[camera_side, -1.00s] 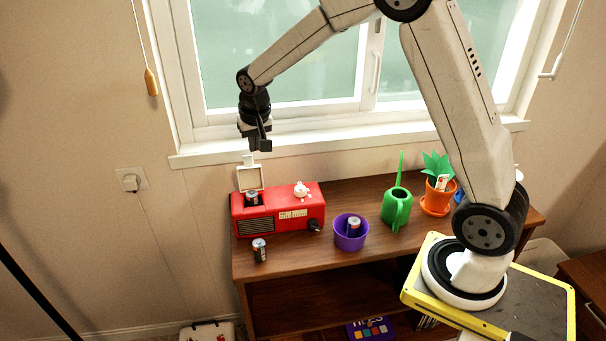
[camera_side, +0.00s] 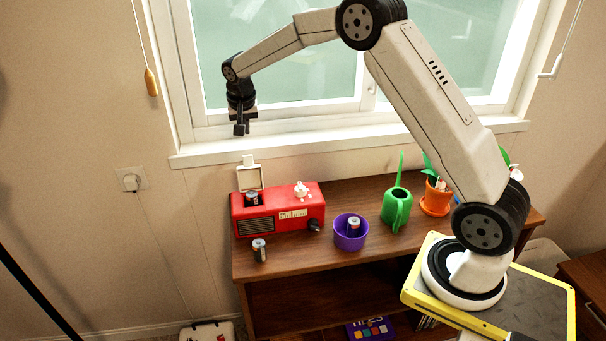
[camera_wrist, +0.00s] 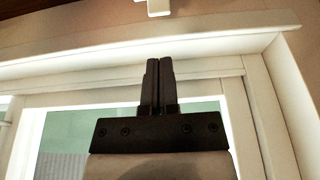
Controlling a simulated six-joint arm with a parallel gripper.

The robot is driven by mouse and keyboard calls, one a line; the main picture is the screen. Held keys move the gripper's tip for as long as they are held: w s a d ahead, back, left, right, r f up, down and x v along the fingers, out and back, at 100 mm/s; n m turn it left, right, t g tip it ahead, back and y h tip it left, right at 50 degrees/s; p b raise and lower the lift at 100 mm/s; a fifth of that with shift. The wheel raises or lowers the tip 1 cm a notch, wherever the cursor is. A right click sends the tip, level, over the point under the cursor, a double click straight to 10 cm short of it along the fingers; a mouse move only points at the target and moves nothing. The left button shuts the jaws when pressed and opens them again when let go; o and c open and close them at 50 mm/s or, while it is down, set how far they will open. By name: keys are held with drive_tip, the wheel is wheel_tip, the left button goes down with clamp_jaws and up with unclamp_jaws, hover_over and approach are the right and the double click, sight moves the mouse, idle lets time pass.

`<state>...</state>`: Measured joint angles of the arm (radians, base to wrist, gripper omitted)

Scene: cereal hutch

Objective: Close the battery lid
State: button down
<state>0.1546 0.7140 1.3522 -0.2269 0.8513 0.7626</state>
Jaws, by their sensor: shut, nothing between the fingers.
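The battery lid (camera_side: 249,178) is a cream panel standing open and upright at the back left of the red radio (camera_side: 278,213). A battery (camera_side: 252,198) sits in the opening in the radio's top, in front of the lid. My gripper (camera_side: 240,130) is shut and empty. It hangs in front of the window, above the lid and slightly to its left, clear of it. In the wrist view my gripper (camera_wrist: 157,62) shows its two fingers together. A pale tab (camera_wrist: 158,8) at the top edge of that view may be part of the lid.
A loose battery (camera_side: 259,250) stands on the wooden cabinet (camera_side: 300,256) in front of the radio. A purple cup (camera_side: 350,238) holding a battery, a green watering can (camera_side: 397,208) and an orange plant pot (camera_side: 436,200) stand to the right. The window sill (camera_side: 300,140) runs behind.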

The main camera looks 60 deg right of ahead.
hover_over(250, 173)
drive_tip(key=w+d, duration=0.1)
drive_tip(key=d, duration=0.1)
drive_tip(key=shift+w+a+f, duration=0.1)
drive_tip(key=shift+a+f, duration=0.05)
drive_tip(key=shift+f, duration=2.05)
drive_tip(key=shift+w+a+f, duration=0.1)
drive_tip(key=shift+f, duration=2.05)
